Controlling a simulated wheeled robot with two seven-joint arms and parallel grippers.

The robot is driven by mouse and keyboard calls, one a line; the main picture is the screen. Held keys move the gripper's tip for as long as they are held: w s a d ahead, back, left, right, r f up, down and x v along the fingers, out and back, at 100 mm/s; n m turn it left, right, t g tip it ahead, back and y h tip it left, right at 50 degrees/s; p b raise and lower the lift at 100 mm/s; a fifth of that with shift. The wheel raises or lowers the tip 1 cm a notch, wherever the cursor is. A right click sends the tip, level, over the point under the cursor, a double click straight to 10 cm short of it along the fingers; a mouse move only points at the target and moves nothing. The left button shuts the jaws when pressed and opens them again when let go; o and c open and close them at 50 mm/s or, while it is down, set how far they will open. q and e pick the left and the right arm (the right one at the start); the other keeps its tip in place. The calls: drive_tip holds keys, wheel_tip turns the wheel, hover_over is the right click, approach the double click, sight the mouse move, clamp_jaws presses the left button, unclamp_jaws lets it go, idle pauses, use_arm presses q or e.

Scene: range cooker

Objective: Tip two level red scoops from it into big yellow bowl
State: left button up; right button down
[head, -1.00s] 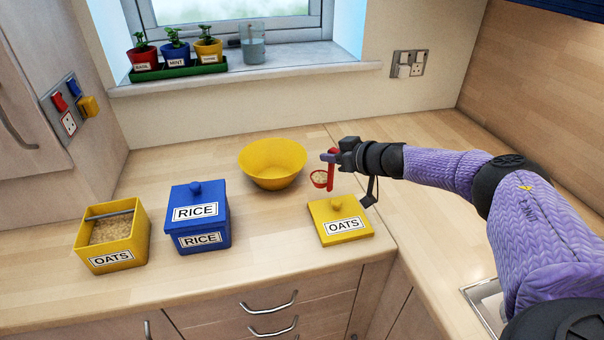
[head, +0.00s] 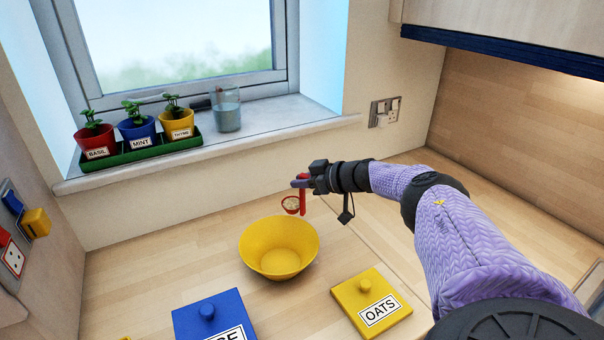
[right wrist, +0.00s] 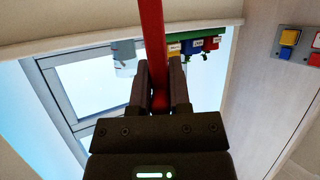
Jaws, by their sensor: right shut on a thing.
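My right gripper (head: 304,181) is shut on the handle of the red scoop (head: 291,204), which hangs with its cup at the lower left of the fingers and holds pale oats. The red handle also shows between the fingers in the right wrist view (right wrist: 153,45). The big yellow bowl (head: 279,247) stands on the worktop, below and slightly left of the scoop; its visible inside looks empty. The open oats box is almost wholly out of view. My left gripper is not in view.
A blue RICE box (head: 212,318) stands in front of the bowl at the left. Potted herbs in a green tray (head: 139,150) and a glass of water (head: 226,109) are on the windowsill. Worktop left of the bowl is clear.

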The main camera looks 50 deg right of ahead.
drive_tip(key=s+a+f+n+t+h+b, duration=0.1)
drive_tip(key=s+a+f+n+h, duration=0.1)
drive_tip(key=a, duration=0.6)
drive_tip(key=shift+s+f+n+h, duration=0.15)
drive_tip(key=shift+f+n+h, duration=0.35)
drive_tip(key=shift+f+n, duration=0.65)
